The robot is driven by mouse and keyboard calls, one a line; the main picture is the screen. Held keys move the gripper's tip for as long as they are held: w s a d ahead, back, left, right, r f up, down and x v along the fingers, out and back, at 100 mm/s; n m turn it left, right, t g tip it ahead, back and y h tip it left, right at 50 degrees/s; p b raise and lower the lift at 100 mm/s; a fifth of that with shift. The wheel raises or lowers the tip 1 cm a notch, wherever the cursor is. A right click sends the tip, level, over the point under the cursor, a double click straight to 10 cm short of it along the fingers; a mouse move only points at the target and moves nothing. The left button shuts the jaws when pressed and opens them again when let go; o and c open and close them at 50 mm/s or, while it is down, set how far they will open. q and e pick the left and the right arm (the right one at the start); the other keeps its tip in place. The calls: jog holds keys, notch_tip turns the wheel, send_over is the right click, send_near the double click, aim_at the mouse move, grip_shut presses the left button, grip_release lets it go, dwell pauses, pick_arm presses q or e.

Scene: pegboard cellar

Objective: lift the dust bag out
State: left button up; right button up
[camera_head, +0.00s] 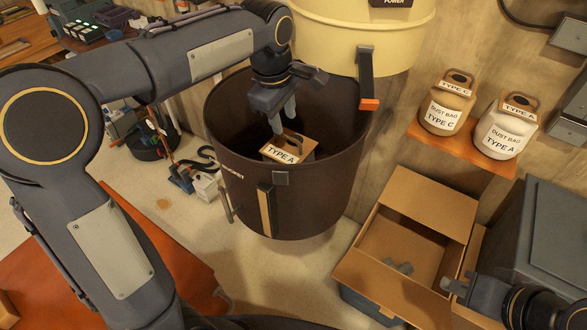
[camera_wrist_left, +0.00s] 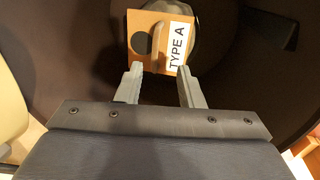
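The dust bag in the dark brown drum (camera_head: 240,195) shows its tan collar card (camera_head: 304,151) with a white TYPE A label and a dark round hole. In the left wrist view the card (camera_wrist_left: 152,58) lies just beyond my fingertips, with part of the rounded bag behind it. My left gripper (camera_head: 283,122) reaches down into the drum above the card. Its two fingers (camera_wrist_left: 160,72) are apart with nothing visibly held between them. Whether a fingertip touches the card is unclear. My right gripper (camera_head: 452,287) is at the lower right beside the cardboard box; its opening is unclear.
An open cardboard box (camera_head: 410,198) stands right of the drum, with a small grey item inside. Dust bags TYPE C (camera_head: 446,118) and TYPE A (camera_head: 500,138) sit on an orange wall shelf. The cream vacuum head (camera_head: 345,45) with an orange-tipped latch hangs above the drum's back rim.

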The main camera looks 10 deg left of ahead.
aim_at(287, 136)
pick_arm(q)
jog(key=f, duration=0.1)
jog(key=w+f, duration=0.1)
jog(key=f, duration=0.1)
jog(key=w+f+p, duration=0.1)
jog(key=f, duration=0.1)
jog(key=shift+a+f, duration=0.1)
jog(key=shift+f, duration=0.45)
jog(key=shift+w, duration=0.1)
grip_shut()
